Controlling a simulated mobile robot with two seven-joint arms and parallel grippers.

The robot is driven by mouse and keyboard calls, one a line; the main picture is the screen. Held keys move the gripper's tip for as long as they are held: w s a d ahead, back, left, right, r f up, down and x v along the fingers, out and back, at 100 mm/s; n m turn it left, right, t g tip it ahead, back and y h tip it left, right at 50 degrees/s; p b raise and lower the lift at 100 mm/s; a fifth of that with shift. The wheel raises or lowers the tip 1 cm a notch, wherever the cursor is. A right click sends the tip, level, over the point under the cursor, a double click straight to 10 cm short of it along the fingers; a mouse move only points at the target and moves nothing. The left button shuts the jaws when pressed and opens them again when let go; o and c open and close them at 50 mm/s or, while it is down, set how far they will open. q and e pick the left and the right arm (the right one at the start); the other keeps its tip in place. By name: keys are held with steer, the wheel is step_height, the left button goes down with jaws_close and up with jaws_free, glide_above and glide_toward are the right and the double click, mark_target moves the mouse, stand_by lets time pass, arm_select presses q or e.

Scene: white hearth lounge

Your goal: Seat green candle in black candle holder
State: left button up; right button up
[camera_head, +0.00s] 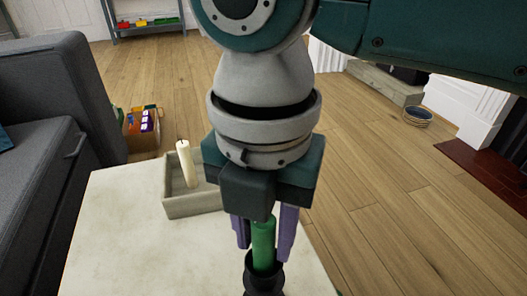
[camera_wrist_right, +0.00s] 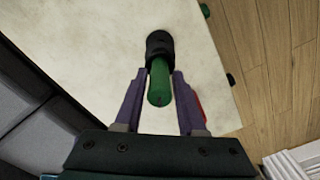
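The green candle (camera_head: 263,246) stands upright, its lower end at the mouth of the black candle holder (camera_head: 263,282) on the pale table. In the right wrist view the candle (camera_wrist_right: 160,84) overlaps the holder (camera_wrist_right: 158,43), so its seating depth is hidden. My right gripper (camera_head: 265,238) points down with its purple fingers on either side of the candle. The right wrist view shows the gripper (camera_wrist_right: 160,72) slightly open, with thin gaps beside the candle. My left gripper is in neither view.
The pale table (camera_head: 115,235) has clear room left of the holder. A grey tray (camera_head: 195,204) with a cream candle (camera_head: 186,165) stands behind. A grey sofa (camera_head: 60,120) is left. A red object (camera_wrist_right: 198,106) shows partly behind a finger in the right wrist view.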

jaws_close()
stand_by(0.3)
step_height(320, 180, up, 20)
steer(key=p, duration=0.8)
steer(key=shift+p, duration=0.35)
